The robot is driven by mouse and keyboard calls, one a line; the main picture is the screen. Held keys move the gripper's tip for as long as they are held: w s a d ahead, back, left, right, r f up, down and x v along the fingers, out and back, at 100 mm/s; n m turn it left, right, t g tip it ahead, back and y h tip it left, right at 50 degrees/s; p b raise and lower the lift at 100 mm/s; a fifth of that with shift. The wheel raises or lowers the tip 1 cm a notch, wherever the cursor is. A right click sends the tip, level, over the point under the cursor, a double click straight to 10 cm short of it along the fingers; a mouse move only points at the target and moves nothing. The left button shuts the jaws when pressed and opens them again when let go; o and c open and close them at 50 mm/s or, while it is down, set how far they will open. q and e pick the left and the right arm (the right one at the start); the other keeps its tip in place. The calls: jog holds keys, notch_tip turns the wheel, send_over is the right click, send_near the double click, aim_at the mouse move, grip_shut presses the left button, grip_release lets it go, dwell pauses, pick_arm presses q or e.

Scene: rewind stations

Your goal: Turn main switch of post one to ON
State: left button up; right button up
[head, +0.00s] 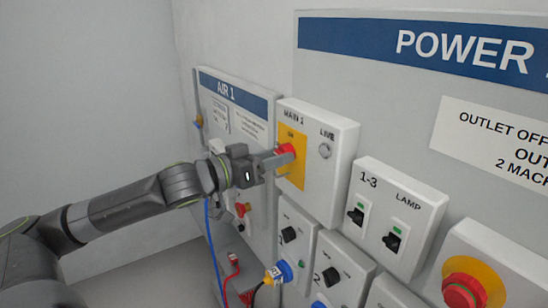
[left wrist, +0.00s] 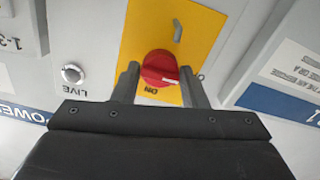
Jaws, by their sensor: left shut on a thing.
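The main switch is a red rotary knob (head: 286,152) on a yellow plate (head: 291,172), on the white box labelled MAIN under the POWER panel. In the left wrist view the knob (left wrist: 159,68) sits between my two fingers, near an upside-down ON label (left wrist: 151,90). A short white mark shows on the knob's edge; its exact setting is hard to tell. My left gripper (head: 277,158) is shut on the knob, also in the left wrist view (left wrist: 160,76). The LIVE lamp (head: 325,151) beside it looks grey and unlit. My right gripper is out of view.
The AIR 1 panel (head: 236,110) is behind my left wrist. Below the box are small switch boxes (head: 297,232), a blue-yellow plug (head: 278,272) and hanging hoses and cables. Right of it are a 1-3 LAMP box (head: 386,214) and a red emergency button (head: 465,288).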

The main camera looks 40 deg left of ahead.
pick_arm(q)
jog(key=shift+c, duration=0.7)
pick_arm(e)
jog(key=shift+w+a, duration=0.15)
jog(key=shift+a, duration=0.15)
pick_arm(q)
jog(key=shift+m, duration=0.3)
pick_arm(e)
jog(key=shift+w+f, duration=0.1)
pick_arm(q)
jog(key=shift+m, duration=0.6)
jog(key=m+b, duration=0.1)
jog(key=m, duration=0.3)
jog(key=shift+f+b, duration=0.15)
jog(key=shift+b, duration=0.25)
jog(key=m+b, duration=0.1)
jog(key=m, duration=0.3)
jog(key=shift+a, duration=0.1)
jog(key=m+b, duration=0.2)
jog(key=m, duration=0.2)
jog(key=shift+m, duration=2)
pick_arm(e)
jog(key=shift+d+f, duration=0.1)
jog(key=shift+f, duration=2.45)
